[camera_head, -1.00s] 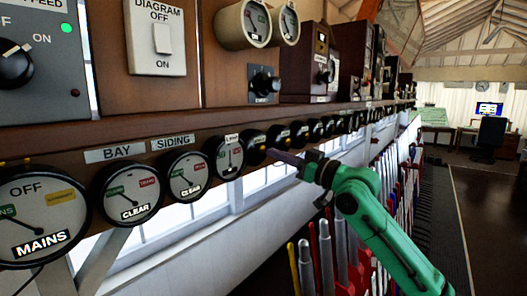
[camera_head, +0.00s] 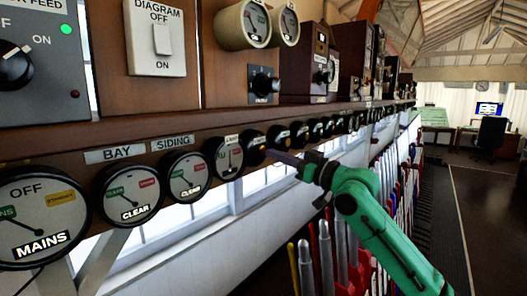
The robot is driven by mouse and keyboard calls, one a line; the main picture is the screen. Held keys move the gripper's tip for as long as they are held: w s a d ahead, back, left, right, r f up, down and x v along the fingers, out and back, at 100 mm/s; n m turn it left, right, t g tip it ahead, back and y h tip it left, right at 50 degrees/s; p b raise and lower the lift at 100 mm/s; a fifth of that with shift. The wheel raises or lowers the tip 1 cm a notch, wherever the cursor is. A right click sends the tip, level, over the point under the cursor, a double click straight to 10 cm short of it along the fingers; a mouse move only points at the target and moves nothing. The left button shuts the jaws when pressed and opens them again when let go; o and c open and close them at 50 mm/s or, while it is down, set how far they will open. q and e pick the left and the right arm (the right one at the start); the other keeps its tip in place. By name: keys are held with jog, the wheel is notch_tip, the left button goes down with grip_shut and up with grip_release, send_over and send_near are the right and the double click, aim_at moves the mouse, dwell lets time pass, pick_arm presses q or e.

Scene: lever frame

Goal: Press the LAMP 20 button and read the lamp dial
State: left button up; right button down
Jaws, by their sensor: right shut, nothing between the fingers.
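A row of round black dials runs along the lower edge of the wooden shelf. The dial (camera_head: 254,143) beside my right gripper is small and seen at a steep angle; I cannot read any LAMP 20 label on it. My right gripper (camera_head: 272,153) is shut and empty, its tip at or very close to that dial. I cannot tell whether it touches a button. The green right arm comes in from the lower right. The nearer dials read MAINS (camera_head: 38,218), CLEAR (camera_head: 128,192) and CLEAR (camera_head: 187,177). My left gripper is not in view.
Wooden instrument boxes (camera_head: 302,60) stand on the shelf (camera_head: 150,127) above the dials. Several coloured levers (camera_head: 325,255) stand below, beside my right arm. Dark open floor (camera_head: 490,210) lies at the right, with a desk and chair (camera_head: 489,137) far back.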

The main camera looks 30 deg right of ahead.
jog(key=shift+p+x, duration=0.9)
jog(key=shift+p, duration=0.2)
jog(key=s+b, duration=0.1)
jog(key=b, duration=0.1)
jog(key=shift+d+f+b, duration=0.15)
jog(key=shift+f+b, duration=0.15)
jog(key=shift+f, duration=0.1)
jog(key=shift+s+r, duration=0.1)
jog(key=shift+r, duration=0.05)
jog(key=shift+s+r, duration=0.1)
jog(key=r+b+v, duration=0.1)
jog(key=b+v, duration=1.2)
jog(key=v, duration=0.6)
jog(key=shift+s, duration=0.4)
jog(key=shift+d, duration=0.1)
